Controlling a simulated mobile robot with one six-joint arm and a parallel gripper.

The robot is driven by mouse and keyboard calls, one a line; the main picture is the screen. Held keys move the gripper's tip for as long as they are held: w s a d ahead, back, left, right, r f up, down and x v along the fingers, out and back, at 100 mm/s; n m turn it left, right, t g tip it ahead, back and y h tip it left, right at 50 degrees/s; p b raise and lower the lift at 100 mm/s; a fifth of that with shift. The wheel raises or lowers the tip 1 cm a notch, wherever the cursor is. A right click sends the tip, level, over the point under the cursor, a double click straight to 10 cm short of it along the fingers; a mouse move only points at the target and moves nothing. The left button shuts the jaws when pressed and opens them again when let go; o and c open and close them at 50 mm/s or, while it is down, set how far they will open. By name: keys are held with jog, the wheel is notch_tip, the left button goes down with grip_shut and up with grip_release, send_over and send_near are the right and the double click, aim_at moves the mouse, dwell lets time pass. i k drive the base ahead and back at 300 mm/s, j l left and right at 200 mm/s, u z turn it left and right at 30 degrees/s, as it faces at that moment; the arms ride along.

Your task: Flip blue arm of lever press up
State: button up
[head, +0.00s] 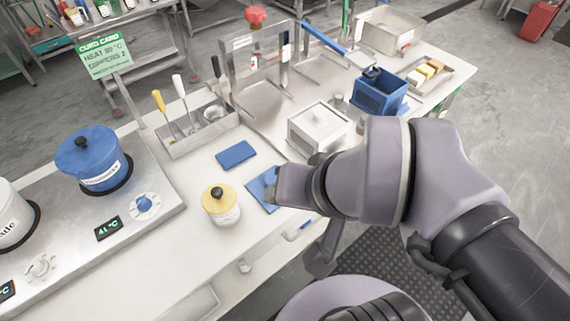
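The blue arm (326,38) of the lever press is a long bar at the back right of the bench. It slopes down from its upper left end to a dark joint at its lower right end, just above a blue box-shaped body (379,94). My gripper (290,187) is at the end of my arm, over the front of the bench, well to the front left of the press. Its fingers cannot be made out clearly, and nothing is seen held. My arm hides part of the bench in front of the press.
A white lidded box (318,128) and a metal frame with a red knob (256,17) stand left of the press. A metal tray with yellow blocks (428,72) is right of it. A yellow-lidded jar (220,206), blue cloth (236,155) and blue pot (90,158) are left.

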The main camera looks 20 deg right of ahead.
aim_at(362, 59)
jog(key=i+l, duration=0.1)
jog(key=l, duration=0.25)
jog(key=i+l, duration=0.15)
jog(key=l, duration=0.2)
jog(key=i+l, duration=0.1)
jog(key=l, duration=0.25)
jog(key=i+l+u, duration=0.1)
jog(key=l, duration=0.25)
